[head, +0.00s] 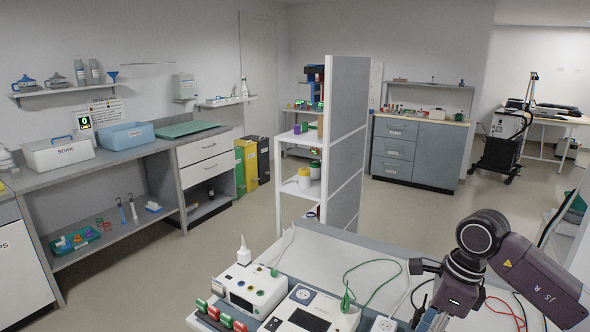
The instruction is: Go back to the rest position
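My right arm reaches in from the lower right over the white workbench (325,243). Its dark wrist is bent downward above the bench's right part. My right gripper (432,318) is at the bottom edge of the head view, small and partly cut off, so its finger opening cannot be made out. Nothing can be clearly seen held in it. My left gripper and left arm are not in view.
A green cable (372,264) and red wires (505,312) lie near the arm. A shelf divider (346,140) stands behind. Floor at left is clear.

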